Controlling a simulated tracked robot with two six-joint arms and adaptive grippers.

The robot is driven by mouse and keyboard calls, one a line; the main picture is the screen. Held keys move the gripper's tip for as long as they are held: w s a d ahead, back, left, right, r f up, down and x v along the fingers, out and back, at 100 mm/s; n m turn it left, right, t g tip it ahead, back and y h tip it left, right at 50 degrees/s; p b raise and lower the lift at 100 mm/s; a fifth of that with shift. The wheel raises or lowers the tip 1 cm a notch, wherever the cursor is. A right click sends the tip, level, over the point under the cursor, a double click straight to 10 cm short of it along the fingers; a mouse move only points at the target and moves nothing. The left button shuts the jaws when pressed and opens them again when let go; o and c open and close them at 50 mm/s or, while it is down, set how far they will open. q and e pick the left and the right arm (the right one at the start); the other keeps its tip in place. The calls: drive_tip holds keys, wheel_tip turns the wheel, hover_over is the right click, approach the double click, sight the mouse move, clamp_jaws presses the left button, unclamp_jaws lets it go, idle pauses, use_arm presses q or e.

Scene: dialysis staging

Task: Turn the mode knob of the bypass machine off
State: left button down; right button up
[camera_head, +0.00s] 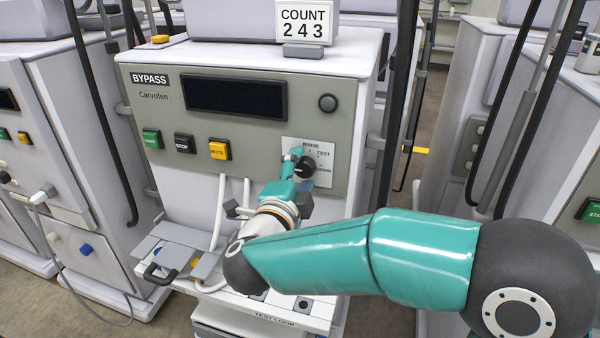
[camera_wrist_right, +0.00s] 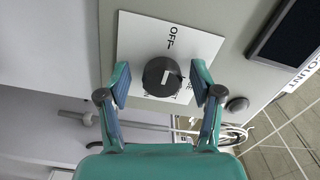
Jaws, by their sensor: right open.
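The bypass machine (camera_head: 330,130) is a pale cabinet with a grey-green panel marked BYPASS. Its mode knob (camera_head: 307,167) is a round black knob on a white label plate (camera_head: 323,151) at the panel's lower right. RINSE and TEST are readable there. My left gripper is out of view.
Green, black and yellow buttons (camera_head: 220,149) line the panel left of the knob, below a dark display (camera_head: 234,97). Grey flaps (camera_head: 178,233) and white tubes are below. Other machines stand close on both sides.

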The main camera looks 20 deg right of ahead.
drive_tip(key=v, duration=1.2)
drive_tip(key=shift+d+f, duration=0.1)
drive_tip(key=shift+f, duration=0.05)
